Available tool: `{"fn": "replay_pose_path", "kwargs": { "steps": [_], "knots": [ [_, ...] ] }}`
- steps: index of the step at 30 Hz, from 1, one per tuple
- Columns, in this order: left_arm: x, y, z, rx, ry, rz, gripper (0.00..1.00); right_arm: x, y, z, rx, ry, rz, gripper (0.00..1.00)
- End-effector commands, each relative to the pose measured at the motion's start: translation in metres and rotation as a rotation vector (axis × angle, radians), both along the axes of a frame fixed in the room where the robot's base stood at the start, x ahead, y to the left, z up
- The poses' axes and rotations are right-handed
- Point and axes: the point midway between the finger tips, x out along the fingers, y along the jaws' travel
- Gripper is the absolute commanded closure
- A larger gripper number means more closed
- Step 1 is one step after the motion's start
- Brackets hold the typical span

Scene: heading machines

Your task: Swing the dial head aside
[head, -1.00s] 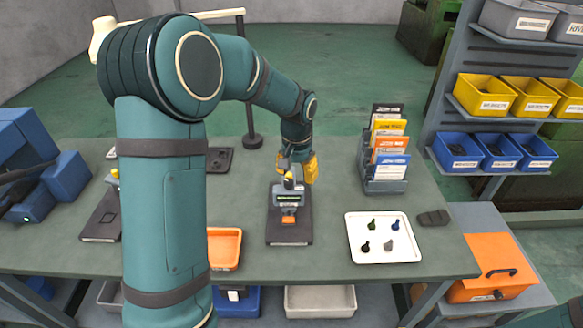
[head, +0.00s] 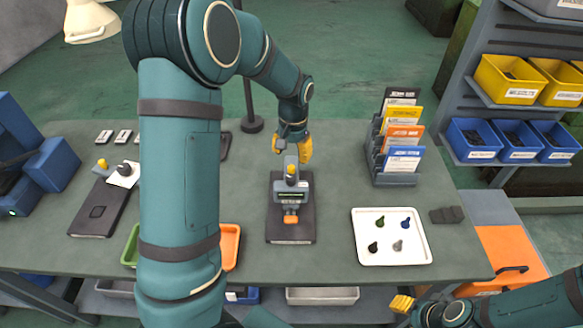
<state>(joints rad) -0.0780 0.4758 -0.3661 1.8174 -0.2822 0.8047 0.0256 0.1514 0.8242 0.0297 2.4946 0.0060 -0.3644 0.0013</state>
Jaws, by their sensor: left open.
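The dial gauge stand sits on a dark base plate (head: 290,232) in the middle of the bench. Its grey dial head (head: 289,194) has a dark display, a yellow-and-black knob on top and an orange part (head: 291,217) below at the front. The head faces me, over the plate. My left gripper (head: 291,146), with yellow fingers, is open just behind the head; I cannot tell whether it touches it. My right gripper (head: 402,304) is low at the front right, away from the stand, with only its yellow tips clear.
A white tray (head: 392,253) with several small plugs lies to the right, beside a card rack (head: 398,179). A second dark plate (head: 98,212) with a gauge lies left. My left arm hides part of an orange bin (head: 231,246) and a green bin (head: 130,246).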

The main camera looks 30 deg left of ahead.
Motion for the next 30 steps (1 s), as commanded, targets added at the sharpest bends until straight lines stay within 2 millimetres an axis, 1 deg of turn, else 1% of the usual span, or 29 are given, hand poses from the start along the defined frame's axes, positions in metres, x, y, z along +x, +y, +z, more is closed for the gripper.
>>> {"fn": "replay_pose_path", "kwargs": {
  "steps": [1, 3, 6, 10, 15, 23, 24, 26, 27, 29, 30],
  "knots": [
    [-0.001, 0.0, -0.011, 0.0, 0.005, 0.0, 0.48, 0.0, 0.0, -0.001, 0.0, 0.0, 0.0, 0.53],
    [-0.001, 0.001, -0.024, 0.0, 0.004, 0.0, 0.48, 0.0, 0.0, -0.001, 0.0, 0.0, 0.0, 0.53],
    [-0.001, 0.001, -0.041, 0.0, 0.003, 0.001, 0.48, 0.0, 0.0, -0.002, 0.0, 0.0, 0.0, 0.53],
    [0.0, 0.001, -0.056, 0.0, 0.002, 0.001, 0.48, 0.0, 0.0, -0.003, -0.001, 0.0, 0.0, 0.53],
    [0.0, 0.002, -0.065, -0.001, -0.001, 0.001, 0.48, 0.0, 0.0, -0.003, -0.001, 0.0, 0.0, 0.53],
    [0.0, 0.002, -0.066, -0.001, -0.001, 0.001, 0.48, 0.0, 0.0, -0.003, -0.001, 0.0, 0.0, 0.53],
    [0.0, 0.002, -0.066, -0.001, -0.001, 0.001, 0.45, 0.0, 0.0, -0.003, -0.001, 0.0, 0.0, 0.53],
    [0.0, 0.002, -0.066, -0.001, -0.001, 0.001, 0.66, 0.0, 0.0, -0.003, -0.001, 0.0, 0.0, 0.53],
    [0.0, 0.002, -0.066, -0.001, -0.001, 0.001, 0.8, 0.0, 0.0, -0.003, -0.001, 0.0, 0.0, 0.53],
    [0.0, 0.002, -0.066, -0.001, -0.001, 0.001, 1.0, 0.0, 0.0, -0.003, -0.001, 0.0, 0.0, 0.53],
    [0.0, 0.002, -0.066, -0.001, -0.001, 0.001, 1.0, 0.0, 0.0, -0.003, 0.0, 0.0, 0.0, 0.53]
  ]
}}
